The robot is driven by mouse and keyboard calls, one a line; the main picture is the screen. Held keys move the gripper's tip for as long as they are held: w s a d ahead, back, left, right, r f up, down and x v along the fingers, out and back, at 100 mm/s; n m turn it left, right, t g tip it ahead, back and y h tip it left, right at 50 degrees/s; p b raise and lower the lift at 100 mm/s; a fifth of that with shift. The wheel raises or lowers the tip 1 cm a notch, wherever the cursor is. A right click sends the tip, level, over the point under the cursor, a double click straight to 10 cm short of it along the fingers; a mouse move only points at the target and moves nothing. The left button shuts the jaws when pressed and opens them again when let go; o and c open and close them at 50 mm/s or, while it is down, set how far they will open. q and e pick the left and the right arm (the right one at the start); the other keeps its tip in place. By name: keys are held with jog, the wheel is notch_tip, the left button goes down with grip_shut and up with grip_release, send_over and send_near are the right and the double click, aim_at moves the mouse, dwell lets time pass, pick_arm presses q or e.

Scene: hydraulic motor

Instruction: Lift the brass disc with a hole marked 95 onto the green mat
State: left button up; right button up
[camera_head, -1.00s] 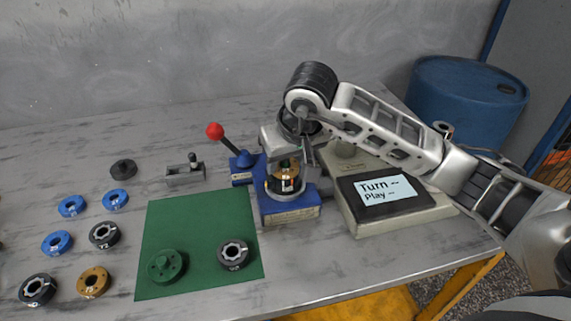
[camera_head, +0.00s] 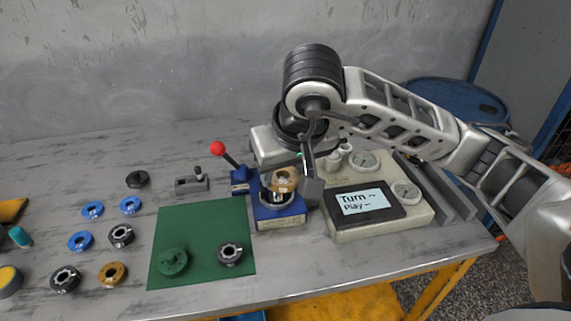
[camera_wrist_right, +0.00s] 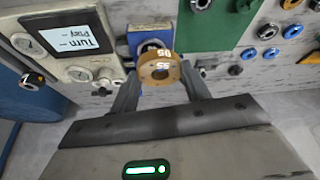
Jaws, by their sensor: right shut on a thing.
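A brass disc with a hole (camera_head: 284,181) is in my right gripper (camera_head: 302,179), just above the blue-based fixture (camera_head: 280,213). My left gripper is not in view.
A lever with a red knob (camera_head: 218,148) stands behind the mat, left of the fixture. A display box (camera_head: 345,225) with gauges stands to the right. Several blue and dark rings and another brass ring (camera_head: 113,275) lie left of the mat. The mat's middle is bare.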

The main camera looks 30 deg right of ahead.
jog(key=shift+s+a+r, duration=0.25)
jog(key=shift+s+r, duration=0.05)
jog(key=shift+s, duration=0.25)
jog(key=shift+w+r, duration=0.1)
jog(key=shift+r, duration=0.05)
jog(key=shift+r+p, duration=0.35)
jog(key=shift+r, duration=0.3)
jog(key=shift+f, duration=0.1)
